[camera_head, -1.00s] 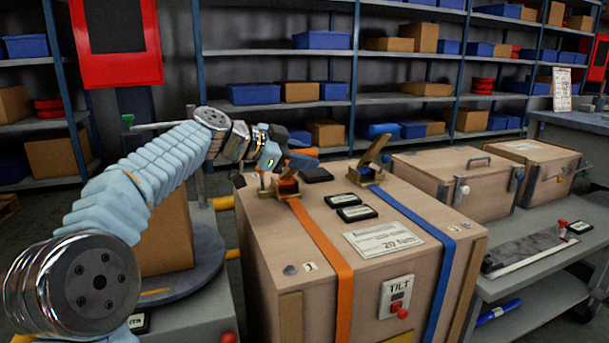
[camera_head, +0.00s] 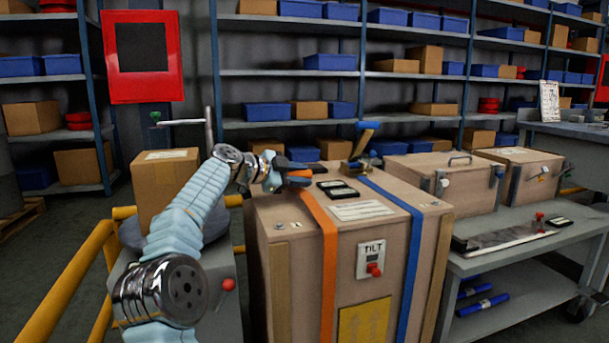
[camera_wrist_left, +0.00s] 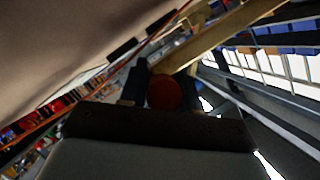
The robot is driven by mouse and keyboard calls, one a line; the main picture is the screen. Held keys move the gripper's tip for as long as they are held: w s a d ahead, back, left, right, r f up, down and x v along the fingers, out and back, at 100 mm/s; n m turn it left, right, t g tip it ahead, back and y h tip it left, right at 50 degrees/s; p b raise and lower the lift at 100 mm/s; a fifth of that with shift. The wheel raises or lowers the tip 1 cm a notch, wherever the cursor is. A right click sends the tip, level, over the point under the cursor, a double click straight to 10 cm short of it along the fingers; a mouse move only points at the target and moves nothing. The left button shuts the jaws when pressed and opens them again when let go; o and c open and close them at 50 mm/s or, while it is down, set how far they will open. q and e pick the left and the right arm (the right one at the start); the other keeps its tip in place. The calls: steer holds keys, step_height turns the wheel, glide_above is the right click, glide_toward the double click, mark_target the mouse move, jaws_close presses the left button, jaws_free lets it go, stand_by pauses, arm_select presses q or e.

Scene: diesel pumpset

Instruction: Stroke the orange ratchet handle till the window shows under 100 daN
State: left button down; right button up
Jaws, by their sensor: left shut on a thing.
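A wooden crate (camera_head: 282,285) stands in the middle of the head view, with an orange strap (camera_head: 329,262) over its top and front. My left gripper (camera_head: 290,176) is at the crate's top left, shut on the orange ratchet handle (camera_head: 300,172). The ratchet body is mostly hidden by the gripper. Two small dark windows (camera_head: 343,193) lie on the crate top; their figures are too small to read. My right gripper is not in view.
A blue strap (camera_head: 414,245) with a raised brass ratchet (camera_head: 360,145) stands to the right on the crate. A tilt box (camera_head: 371,258) is on the front. A carton (camera_head: 166,187) and yellow rails (camera_head: 75,280) are left; a grey cart (camera_head: 520,250) with wooden cases is right.

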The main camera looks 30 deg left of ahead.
arm_select(q)
steer(key=shift+f, duration=0.35)
steer(key=c, duration=0.8)
jaws_free()
steer(key=shift+c, duration=0.2)
steer(key=shift+r, duration=0.1)
step_height(320, 180, up, 4)
steer(key=shift+f+p, duration=0.1)
steer(key=shift+p, duration=1.15)
steer(key=s+d+r+b, duration=0.2)
steer(key=s+d+r, duration=0.5)
steer(key=s+r, duration=0.2)
steer(key=s, duration=0.2)
steer(key=shift+s+d+b, duration=0.3)
steer(key=shift+s+d, duration=0.05)
steer(key=shift+d, duration=0.05)
